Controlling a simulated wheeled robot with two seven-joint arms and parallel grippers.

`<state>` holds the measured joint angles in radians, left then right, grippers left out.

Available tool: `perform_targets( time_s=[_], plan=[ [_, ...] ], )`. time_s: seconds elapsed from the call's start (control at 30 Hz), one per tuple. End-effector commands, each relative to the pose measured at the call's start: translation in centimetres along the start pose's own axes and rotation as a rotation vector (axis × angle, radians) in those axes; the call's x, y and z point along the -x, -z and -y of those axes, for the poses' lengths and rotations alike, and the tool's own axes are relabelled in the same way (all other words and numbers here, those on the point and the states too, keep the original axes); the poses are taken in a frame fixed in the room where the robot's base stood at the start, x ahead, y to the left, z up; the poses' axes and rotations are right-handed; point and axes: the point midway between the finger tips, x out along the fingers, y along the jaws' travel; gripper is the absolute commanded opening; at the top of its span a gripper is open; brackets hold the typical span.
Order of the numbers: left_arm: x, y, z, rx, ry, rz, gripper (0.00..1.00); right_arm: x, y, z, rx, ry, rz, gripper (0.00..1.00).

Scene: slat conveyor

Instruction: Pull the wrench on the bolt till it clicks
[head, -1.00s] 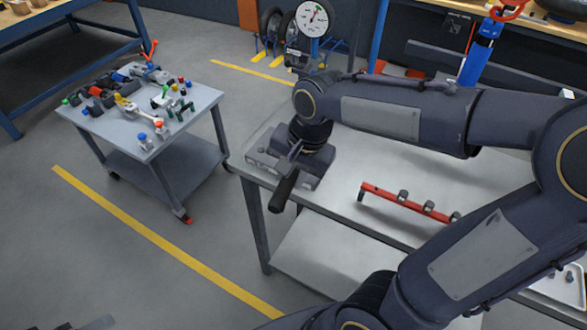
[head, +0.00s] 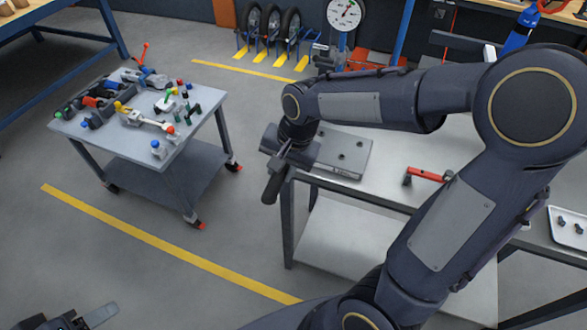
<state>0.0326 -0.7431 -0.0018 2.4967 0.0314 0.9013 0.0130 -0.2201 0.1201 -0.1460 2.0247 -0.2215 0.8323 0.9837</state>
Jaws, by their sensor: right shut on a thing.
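My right gripper (head: 286,160) points down just past the left end of the grey bench. It is shut on the wrench, whose black handle (head: 273,185) sticks out below the jaws towards me. The rest of the wrench is hidden by my gripper and wrist, so I cannot tell how its head sits on a bolt. A grey bolt plate (head: 345,156) lies on the bench's left end, with dark bolts or holes on its top. My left gripper (head: 92,316) shows only partly at the bottom left; its jaws cannot be judged.
A grey tool cart (head: 130,140) stands left across open floor. A dial gauge (head: 345,13) stands behind the bench.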

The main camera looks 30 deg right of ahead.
Motion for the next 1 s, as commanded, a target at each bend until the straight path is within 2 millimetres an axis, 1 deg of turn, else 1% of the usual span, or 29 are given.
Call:
perform_targets(
  time_s=[0.03, 0.23, 0.27, 0.3, 0.4, 0.6, 0.83, 1.0],
  plan=[
    [-0.6, -0.3, 0.3, 0.0, 0.0, 0.0, 0.58, -1.0, -0.1, 0.8, -0.032, 0.001, -0.011, 0.0],
    [-1.9, -1.0, 0.9, 0.0, 0.0, 0.0, 0.58, -3.7, -0.2, 3.7, -0.219, 0.0, -0.061, 0.0],
    [-2.0, -1.0, 0.9, 0.0, 0.0, 0.0, 0.58, -3.8, 0.0, 4.2, -0.25, 0.001, -0.07, 0.0],
    [-1.6, -0.8, 0.7, 0.0, 0.0, 0.0, 0.58, -3.6, 0.4, 5.0, -0.295, 0.0, -0.082, 0.0],
    [-1.4, -0.7, 0.6, 0.0, 0.0, 0.0, 0.58, -3.9, 1.2, 6.6, -0.395, 0.0, -0.108, 0.0],
    [-1.0, -0.5, 0.5, 0.0, 0.0, 0.0, 0.58, -4.5, 2.5, 9.1, -0.553, -0.001, -0.15, 0.0],
    [-0.6, -0.3, 0.2, 0.0, 0.0, 0.0, 0.58, -5.0, 3.5, 11.0, -0.675, 0.0, -0.182, 0.0],
    [-0.8, -0.4, 0.4, 0.0, 0.0, 0.0, 0.58, -4.7, 2.8, 9.3, -0.591, 0.001, -0.157, 0.0]
  ],
)
